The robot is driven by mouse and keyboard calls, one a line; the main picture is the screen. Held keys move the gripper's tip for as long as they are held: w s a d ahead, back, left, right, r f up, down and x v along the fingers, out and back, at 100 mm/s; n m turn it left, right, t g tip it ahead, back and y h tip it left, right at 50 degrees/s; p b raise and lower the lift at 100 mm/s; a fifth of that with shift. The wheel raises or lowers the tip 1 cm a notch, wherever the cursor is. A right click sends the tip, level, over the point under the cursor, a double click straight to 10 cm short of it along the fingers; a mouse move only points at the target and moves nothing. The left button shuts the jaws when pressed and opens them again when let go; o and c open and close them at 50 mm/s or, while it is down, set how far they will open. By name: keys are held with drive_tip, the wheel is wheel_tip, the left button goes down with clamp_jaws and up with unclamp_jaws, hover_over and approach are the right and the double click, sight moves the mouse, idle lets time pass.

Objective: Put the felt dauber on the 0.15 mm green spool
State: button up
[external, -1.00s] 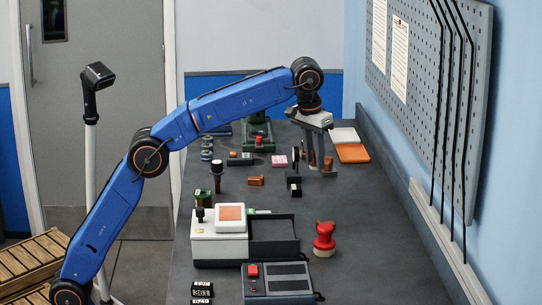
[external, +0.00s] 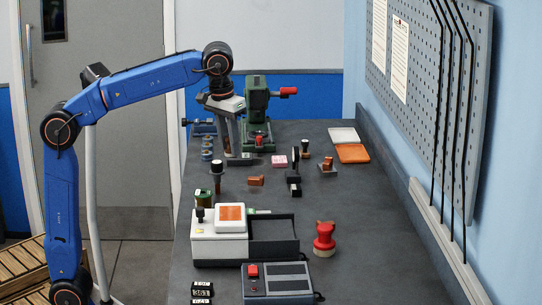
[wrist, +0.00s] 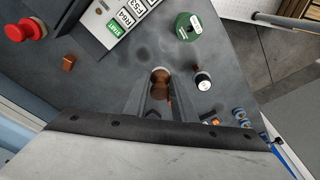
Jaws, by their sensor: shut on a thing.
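My gripper (external: 236,152) is shut on a brown wooden piece with a paler round end, seen as the felt dauber (wrist: 160,84) in the wrist view. The fingers hide part of it there, and it is hard to make out in the external view. The green spool (external: 203,197) stands on the bench's left side, nearer the camera than my gripper. In the wrist view the green spool (wrist: 187,27) bears a white label too small to read, above and right of the dauber. The two are apart.
A dark cylinder with a white top (external: 216,168) stands between my gripper and the green spool. The white label machine (external: 220,247) sits nearer the camera. A green press (external: 256,100) stands behind my gripper. The bench's middle right is mostly clear.

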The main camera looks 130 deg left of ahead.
hover_over(204, 192)
drive_tip(key=f, duration=0.1)
drive_tip(key=shift+d+f, duration=0.15)
drive_tip(key=shift+f, duration=2.35)
drive_tip(key=shift+d+f, duration=0.1)
drive_tip(key=shift+f, duration=2.4)
drive_tip(key=shift+f, duration=0.2)
drive_tip(key=o, duration=1)
drive_tip(key=shift+o, duration=0.2)
drive_tip(key=shift+r, duration=0.1)
wheel_tip(204, 192, up, 12)
drive_tip(key=d, duration=0.1)
drive_tip(key=shift+d, duration=0.4)
